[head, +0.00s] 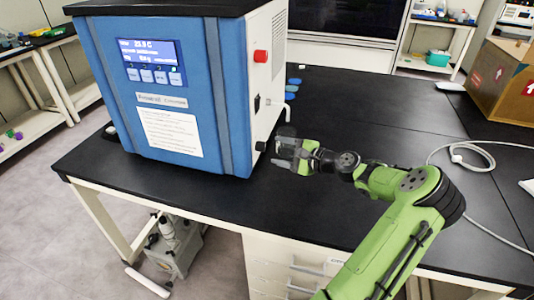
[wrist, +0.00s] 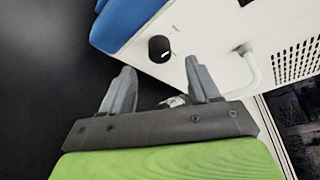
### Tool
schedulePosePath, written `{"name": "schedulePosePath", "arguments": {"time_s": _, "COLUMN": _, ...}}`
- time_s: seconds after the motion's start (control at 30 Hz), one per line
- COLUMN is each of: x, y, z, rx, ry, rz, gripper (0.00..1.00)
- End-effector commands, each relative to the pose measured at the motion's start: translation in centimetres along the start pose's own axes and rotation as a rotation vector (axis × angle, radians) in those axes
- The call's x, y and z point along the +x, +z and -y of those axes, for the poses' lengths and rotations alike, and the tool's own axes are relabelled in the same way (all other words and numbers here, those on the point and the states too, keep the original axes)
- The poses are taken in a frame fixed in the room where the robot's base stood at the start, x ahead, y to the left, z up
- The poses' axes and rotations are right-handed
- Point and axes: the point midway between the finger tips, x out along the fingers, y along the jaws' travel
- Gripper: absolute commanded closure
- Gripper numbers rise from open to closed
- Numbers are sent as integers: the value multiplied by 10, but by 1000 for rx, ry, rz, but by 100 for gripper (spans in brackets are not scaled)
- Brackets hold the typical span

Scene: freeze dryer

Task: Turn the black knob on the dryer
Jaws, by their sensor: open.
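The dryer (head: 180,90) is a blue box with a white side panel, standing on the black table. The black knob (wrist: 159,48) sits low on the white side panel, with a small white mark on its face. It also shows in the head view (head: 261,146), just left of my gripper. My gripper (head: 279,150) is beside the panel at knob height. In the wrist view my gripper (wrist: 160,78) is open, its two grey fingers apart, and the knob lies beyond the fingertips, between their lines. The fingers appear apart from the knob.
A white bent pipe (wrist: 248,65) sticks out of the side panel near the knob. A red button (head: 261,56) and a black switch (head: 257,103) are higher on it. A white cable (head: 465,150) and a cardboard box (head: 502,85) lie right. The table (head: 370,110) behind my arm is mostly clear.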

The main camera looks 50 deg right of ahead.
Motion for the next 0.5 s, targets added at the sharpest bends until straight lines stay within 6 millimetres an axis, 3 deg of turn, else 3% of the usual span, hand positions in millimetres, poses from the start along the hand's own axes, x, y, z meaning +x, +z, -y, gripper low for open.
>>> {"name": "schedulePosePath", "arguments": {"time_s": 0.1, "x": 29, "y": -1, "z": -3, "rx": -1, "ry": 1, "rz": 4, "gripper": 39}}
{"name": "schedulePosePath", "arguments": {"time_s": 0.2, "x": 44, "y": -1, "z": -2, "rx": 0, "ry": 1, "rz": 2, "gripper": 39}}
{"name": "schedulePosePath", "arguments": {"time_s": 0.5, "x": 53, "y": 0, "z": 0, "rx": 1, "ry": 1, "rz": -1, "gripper": 39}}
